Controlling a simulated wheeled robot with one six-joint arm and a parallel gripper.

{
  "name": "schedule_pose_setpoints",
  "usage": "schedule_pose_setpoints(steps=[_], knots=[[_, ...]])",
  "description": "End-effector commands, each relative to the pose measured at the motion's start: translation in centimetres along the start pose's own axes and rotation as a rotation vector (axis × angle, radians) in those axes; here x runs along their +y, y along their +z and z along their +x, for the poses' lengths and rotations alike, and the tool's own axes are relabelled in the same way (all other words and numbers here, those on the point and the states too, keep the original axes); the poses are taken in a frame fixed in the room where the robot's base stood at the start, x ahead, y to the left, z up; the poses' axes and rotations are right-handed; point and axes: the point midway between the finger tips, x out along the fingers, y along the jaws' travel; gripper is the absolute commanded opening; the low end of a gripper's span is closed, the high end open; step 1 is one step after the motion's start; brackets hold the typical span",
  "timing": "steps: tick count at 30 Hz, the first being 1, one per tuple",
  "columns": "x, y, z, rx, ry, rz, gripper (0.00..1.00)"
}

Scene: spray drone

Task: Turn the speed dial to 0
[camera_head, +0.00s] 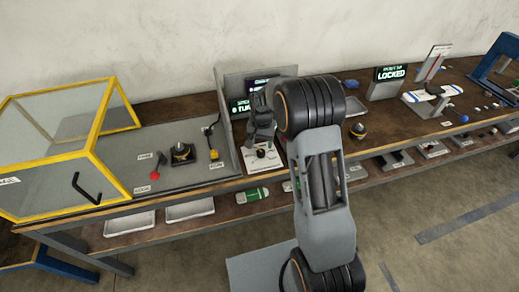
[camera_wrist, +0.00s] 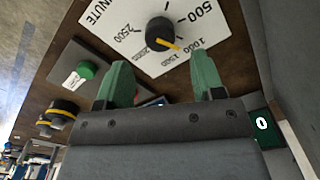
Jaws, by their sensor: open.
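The speed dial (camera_wrist: 158,34) is a black round knob with a yellow pointer on a white plate (camera_wrist: 125,25) printed with numbers such as 500 and 2500. The pointer lies near the 1000 and 1500 marks. In the head view the knob (camera_head: 261,154) sits small on its plate in front of the screens. My gripper (camera_wrist: 162,78) has green fingers, spread apart and empty, on the near side of the knob and not around it. In the head view my gripper (camera_head: 261,130) hangs above the dial plate, partly hidden by my arm.
Screens (camera_head: 240,106) stand behind the dial; part of one showing 0 appears in the wrist view (camera_wrist: 262,124). A green button (camera_wrist: 87,69) sits beside the plate. A yellow-framed clear box (camera_head: 65,145) and a grey mat (camera_head: 130,140) with a red-knobbed lever (camera_head: 155,175) lie left.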

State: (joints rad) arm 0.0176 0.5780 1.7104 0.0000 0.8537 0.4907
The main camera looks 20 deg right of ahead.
Motion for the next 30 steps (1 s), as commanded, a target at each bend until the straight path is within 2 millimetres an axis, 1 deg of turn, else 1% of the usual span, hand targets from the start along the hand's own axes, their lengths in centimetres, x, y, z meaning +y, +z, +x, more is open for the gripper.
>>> schedule_pose_setpoints(steps=[1,3,9,15,24,30], knots=[[0.0,0.1,0.9,-0.003,0.002,-0.001,0.62],[0.0,0.1,1.9,-0.003,0.001,-0.001,0.62],[-0.1,0.0,4.2,-0.001,0.001,-0.002,0.62],[-0.1,0.0,5.2,0.000,0.000,-0.002,0.62],[-0.1,0.0,5.3,0.001,0.000,-0.002,0.62],[-0.1,0.0,5.2,0.001,0.000,-0.002,0.43]])
